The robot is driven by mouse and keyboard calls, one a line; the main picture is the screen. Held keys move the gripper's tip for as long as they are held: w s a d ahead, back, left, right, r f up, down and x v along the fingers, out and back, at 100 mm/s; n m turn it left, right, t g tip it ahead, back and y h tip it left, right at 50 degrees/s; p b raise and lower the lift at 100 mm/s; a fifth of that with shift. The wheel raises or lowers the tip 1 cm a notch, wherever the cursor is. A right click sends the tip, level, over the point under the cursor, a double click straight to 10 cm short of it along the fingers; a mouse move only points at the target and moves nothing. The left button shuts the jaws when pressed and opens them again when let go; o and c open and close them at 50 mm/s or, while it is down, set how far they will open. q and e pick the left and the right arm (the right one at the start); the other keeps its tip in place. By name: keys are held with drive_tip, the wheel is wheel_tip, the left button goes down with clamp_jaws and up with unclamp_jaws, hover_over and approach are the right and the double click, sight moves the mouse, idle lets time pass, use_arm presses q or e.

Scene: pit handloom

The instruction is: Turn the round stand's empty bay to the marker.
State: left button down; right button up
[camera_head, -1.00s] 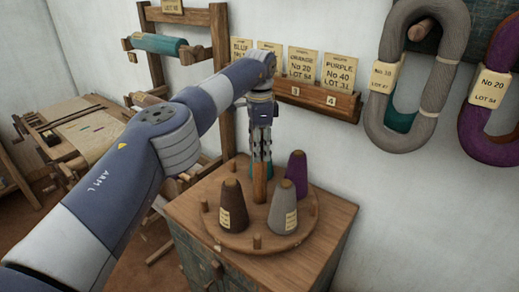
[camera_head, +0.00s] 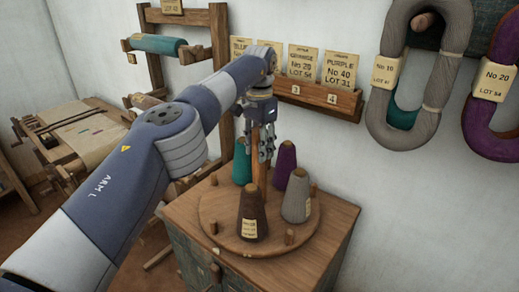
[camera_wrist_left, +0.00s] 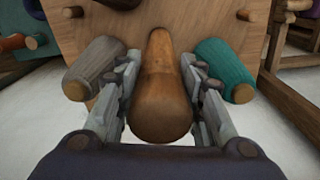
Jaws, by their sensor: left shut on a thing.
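The round stand (camera_head: 222,213) is a wooden turntable carrying a brown cone (camera_head: 252,215), a grey cone (camera_head: 297,197), a purple cone (camera_head: 284,164) and a teal cone (camera_head: 242,166). Its left side, between the teal and brown cones, holds no cone. My left gripper (camera_head: 266,153) points down, shut on the stand's central wooden post (camera_wrist_left: 160,95). In the left wrist view its fingers flank the post, with the grey cone (camera_wrist_left: 95,68) and the teal cone (camera_wrist_left: 226,68) outside them. A small pale spot (camera_head: 216,251) lies at the stand's front left; I cannot tell if it is the marker. My right gripper is out of view.
The stand sits on a wooden cabinet (camera_head: 335,225). Short pegs (camera_head: 289,237) stand around its rim. A card rack (camera_head: 318,95) and yarn hanks (camera_head: 420,75) hang on the wall behind. A wooden frame (camera_head: 222,50) and a loom (camera_head: 85,135) are at the left.

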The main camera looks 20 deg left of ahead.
use_arm(q)
drive_tip(key=shift+n+b, duration=0.65)
drive_tip(key=shift+n, duration=1.35)
drive_tip(key=c, duration=1.1)
unclamp_jaws()
